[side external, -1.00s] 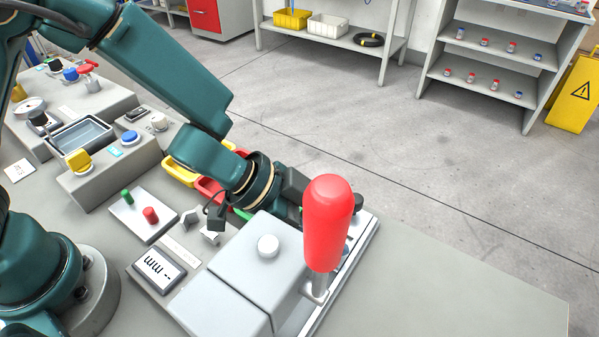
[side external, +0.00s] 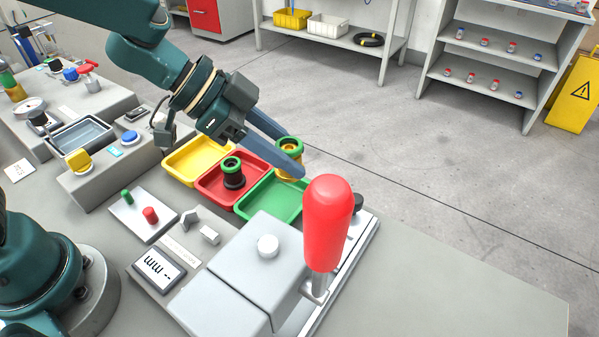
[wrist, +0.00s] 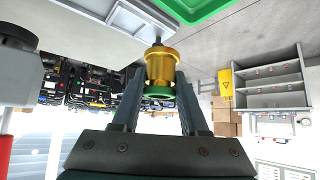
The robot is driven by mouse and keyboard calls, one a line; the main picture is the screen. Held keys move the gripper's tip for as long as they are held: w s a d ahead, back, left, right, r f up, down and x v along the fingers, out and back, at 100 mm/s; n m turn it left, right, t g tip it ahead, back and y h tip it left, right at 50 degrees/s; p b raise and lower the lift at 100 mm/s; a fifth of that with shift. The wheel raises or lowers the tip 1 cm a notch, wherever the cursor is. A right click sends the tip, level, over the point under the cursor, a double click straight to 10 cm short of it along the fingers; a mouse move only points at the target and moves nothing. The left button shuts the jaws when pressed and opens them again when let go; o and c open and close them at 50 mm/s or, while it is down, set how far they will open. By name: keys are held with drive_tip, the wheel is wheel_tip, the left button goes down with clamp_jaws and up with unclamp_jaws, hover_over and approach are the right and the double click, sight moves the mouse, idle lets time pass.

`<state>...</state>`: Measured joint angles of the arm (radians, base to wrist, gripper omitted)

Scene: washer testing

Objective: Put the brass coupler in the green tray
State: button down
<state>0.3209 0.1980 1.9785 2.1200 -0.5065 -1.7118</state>
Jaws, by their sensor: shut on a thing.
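The brass coupler (side external: 289,160), gold with a green ring at one end, is held between the fingers of my gripper (side external: 285,158). In the wrist view the coupler (wrist: 160,70) sits between the two fingertips of my gripper (wrist: 158,82). In the side view it is raised above the bench, green ring up, just behind and right of the green tray. The green tray (side external: 262,205) lies on the bench and looks empty where visible; its front right part is hidden by the grey machine. A green edge of it also shows at the top of the wrist view (wrist: 195,8).
A red tray (side external: 207,191) left of the green one holds a dark coupler with a green ring (side external: 232,172). A yellow tray (side external: 188,165) is further left. A grey machine (side external: 245,265) with a tall red-handled lever (side external: 327,225) stands in front and to the right.

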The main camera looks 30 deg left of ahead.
drive_tip(key=shift+s+a+r+m, duration=0.1)
drive_tip(key=shift+a+r+m, duration=0.25)
drive_tip(key=shift+a, duration=0.3)
drive_tip(key=shift+s+a+r+m, duration=0.1)
drive_tip(key=shift+a+r+m, duration=0.15)
drive_tip(key=shift+a+r, duration=0.3)
drive_tip(key=a+f+n, duration=0.1)
drive_tip(key=a+f, duration=0.1)
drive_tip(key=a, duration=1)
drive_tip(key=d+f, duration=0.2)
drive_tip(key=d, duration=0.1)
drive_tip(key=d+f, duration=0.2)
drive_tip(key=d, duration=0.2)
drive_tip(key=w+d+f, duration=0.1)
drive_tip(key=d+f, duration=0.1)
drive_tip(key=d, duration=0.1)
drive_tip(key=shift+w+d+f, duration=0.1)
drive_tip(key=shift+d+f, duration=0.25)
drive_tip(key=shift+d, duration=0.05)
drive_tip(key=shift+f, duration=1.9)
